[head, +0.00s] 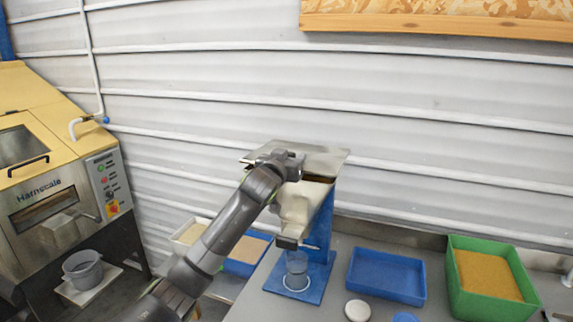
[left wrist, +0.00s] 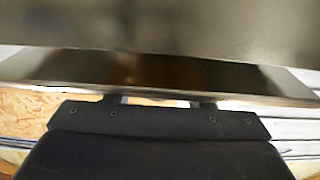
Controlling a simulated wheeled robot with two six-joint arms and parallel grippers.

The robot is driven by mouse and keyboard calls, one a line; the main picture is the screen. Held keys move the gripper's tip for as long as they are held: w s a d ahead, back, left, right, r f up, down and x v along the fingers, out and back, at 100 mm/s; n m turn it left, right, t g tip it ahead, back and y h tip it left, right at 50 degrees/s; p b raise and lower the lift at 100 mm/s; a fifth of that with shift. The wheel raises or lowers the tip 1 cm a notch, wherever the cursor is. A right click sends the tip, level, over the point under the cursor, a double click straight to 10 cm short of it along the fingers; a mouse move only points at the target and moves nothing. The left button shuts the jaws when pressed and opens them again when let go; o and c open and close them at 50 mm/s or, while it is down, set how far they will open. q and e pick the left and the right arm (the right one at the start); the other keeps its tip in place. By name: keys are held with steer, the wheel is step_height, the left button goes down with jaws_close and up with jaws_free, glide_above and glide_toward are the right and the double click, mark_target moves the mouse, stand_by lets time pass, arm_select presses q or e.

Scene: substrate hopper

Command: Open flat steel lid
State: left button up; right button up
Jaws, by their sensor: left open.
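The flat steel lid (head: 325,158) is a thin grey plate on top of the steel hopper (head: 297,208), which stands on a blue stand (head: 318,255). A dark strip shows under its front right edge; I cannot tell how far it is raised. My left gripper (head: 292,165) is open at the lid's front left part and hides some of it. In the left wrist view a broad steel surface (left wrist: 160,30) fills the top, with a brownish dark band below it, close to my fingers. Contact cannot be told. My right gripper is not in view.
A clear cup (head: 297,270) stands under the hopper outlet. A blue tray (head: 387,297), a green bin (head: 455,290) of yellow grain and a white round lid (head: 357,310) are on the grey table. A yellow-and-steel machine (head: 60,170) stands at left. A ribbed wall is behind.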

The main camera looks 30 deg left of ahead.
arm_select(q)
steer(key=shift+s+f+t, duration=0.25)
steer(key=shift+f+t, duration=0.05)
steer(key=shift+f, duration=0.2)
steer(key=shift+s+d+r+b, duration=0.15)
steer(key=shift+s+b, duration=0.25)
steer(key=shift+s, duration=0.2)
steer(key=shift+s+d+r, duration=0.1)
steer(key=shift+s+d, duration=0.05)
steer(key=shift+s, duration=0.1)
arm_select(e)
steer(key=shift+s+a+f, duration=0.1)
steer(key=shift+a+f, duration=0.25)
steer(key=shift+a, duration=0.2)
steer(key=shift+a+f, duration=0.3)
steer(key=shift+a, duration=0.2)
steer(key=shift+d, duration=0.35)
